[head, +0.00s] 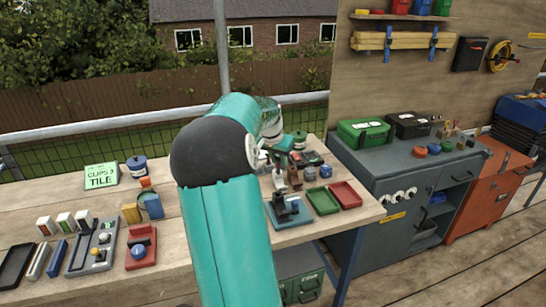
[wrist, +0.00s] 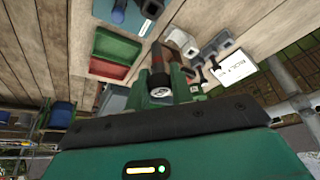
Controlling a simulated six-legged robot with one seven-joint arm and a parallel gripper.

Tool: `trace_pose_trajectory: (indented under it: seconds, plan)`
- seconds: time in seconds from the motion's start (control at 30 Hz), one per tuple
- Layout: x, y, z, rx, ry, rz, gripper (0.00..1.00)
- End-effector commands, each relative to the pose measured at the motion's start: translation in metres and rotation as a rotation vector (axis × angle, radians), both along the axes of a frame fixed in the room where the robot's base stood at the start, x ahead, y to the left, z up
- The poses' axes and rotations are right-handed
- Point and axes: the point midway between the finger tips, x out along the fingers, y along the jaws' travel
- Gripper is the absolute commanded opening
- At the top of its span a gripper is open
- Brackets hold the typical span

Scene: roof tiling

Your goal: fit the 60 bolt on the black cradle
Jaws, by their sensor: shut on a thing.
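In the wrist view, my gripper (wrist: 170,86) is shut on a small dark round piece with a pale ring on its end (wrist: 161,88). I take it for the bolt, but I cannot read a 60 on it. In the head view, my gripper (head: 283,150) is over the back of the bench, partly hidden by my teal arm. A black upright part (head: 284,207), likely the black cradle, stands on a blue-grey plate (head: 295,219) nearer the front edge. My gripper is beyond it and apart from it.
A green tray (head: 323,202) and a red tray (head: 345,195) lie to the right of the plate. Brown and grey fixtures (head: 293,174) crowd the bench behind it. Bare wood lies at the bench's front right.

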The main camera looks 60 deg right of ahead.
Motion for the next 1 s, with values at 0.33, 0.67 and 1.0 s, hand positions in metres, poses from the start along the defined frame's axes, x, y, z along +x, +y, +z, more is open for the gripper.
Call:
trace_pose_trajectory:
  seconds: [0.33,0.67,1.0]
  plan:
    - [-0.005,0.001,-0.022,0.004,0.003,0.002,0.00]
    - [-0.002,0.001,-0.046,0.003,0.002,0.003,0.00]
    - [0.001,0.001,-0.070,0.003,0.002,0.003,0.00]
